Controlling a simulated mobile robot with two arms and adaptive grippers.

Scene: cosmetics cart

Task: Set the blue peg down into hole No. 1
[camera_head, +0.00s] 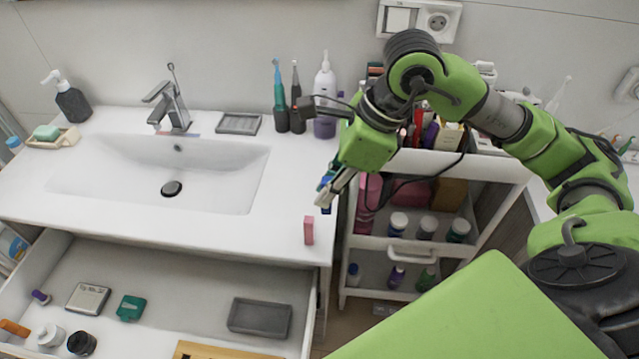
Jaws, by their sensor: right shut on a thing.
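My right gripper (326,198) reaches down over the right end of the white counter, its fingers close together. A small dark blue piece (326,210) shows just below the fingertips. It looks like the blue peg, held in the grip, but most of it is hidden. I cannot tell whether its lower end touches the counter. No hole or number can be made out. My left gripper is not in view.
A pink block (309,230) stands on the counter near the gripper. A white cart (398,243) with bottles is at the right. The open drawer (170,262) below holds a grey tray (260,317) and a wooden board (205,352). The sink (225,178) is left.

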